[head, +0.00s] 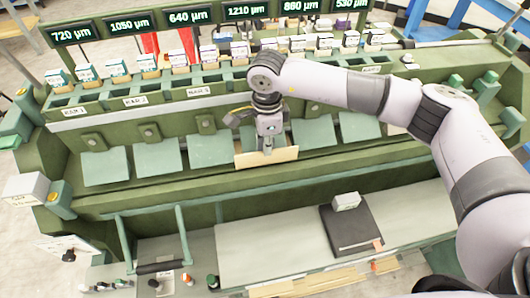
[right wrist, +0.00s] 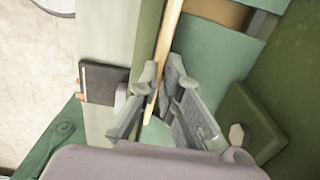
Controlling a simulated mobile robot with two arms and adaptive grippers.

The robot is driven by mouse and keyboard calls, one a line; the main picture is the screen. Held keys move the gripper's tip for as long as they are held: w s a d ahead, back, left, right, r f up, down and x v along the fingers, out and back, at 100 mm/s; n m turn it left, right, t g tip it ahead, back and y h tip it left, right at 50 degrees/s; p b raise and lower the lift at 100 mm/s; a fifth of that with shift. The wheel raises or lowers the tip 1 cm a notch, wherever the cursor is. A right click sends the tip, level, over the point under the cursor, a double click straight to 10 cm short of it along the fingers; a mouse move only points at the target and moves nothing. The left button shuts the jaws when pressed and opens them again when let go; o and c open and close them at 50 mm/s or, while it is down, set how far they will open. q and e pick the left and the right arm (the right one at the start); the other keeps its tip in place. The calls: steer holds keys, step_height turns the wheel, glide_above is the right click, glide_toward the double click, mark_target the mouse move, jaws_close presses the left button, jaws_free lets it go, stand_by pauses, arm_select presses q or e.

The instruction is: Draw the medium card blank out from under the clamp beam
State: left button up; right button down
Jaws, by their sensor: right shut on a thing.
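A thin tan card blank (head: 266,159) stands at the front edge of the green machine, in front of the row of green plates. My right gripper (head: 268,146) comes down on it from above and is shut on its upper edge. In the right wrist view the card blank (right wrist: 168,45) runs between the two fingers of the gripper (right wrist: 160,75). The green beam (head: 180,128) with small brackets runs behind the plates. I cannot tell whether any part of the card is still under it. My left gripper is not in view.
Green plates (head: 210,150) line the machine on both sides of the card. Displays (head: 187,17) and labelled card slots stand behind. In front, a grey worktop (head: 270,240) holds a black folder (head: 350,230) with a white block, and a green rail frame stands at left.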

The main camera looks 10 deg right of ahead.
steer(key=shift+s, duration=0.15)
stand_by(0.3)
steer(key=shift+s, duration=0.2)
steer(key=shift+s, duration=0.35)
steer(key=shift+s, duration=1.05)
steer(key=shift+f+b, duration=0.15)
steer(key=shift+b, duration=0.5)
steer(key=c, duration=1.7)
jaws_free()
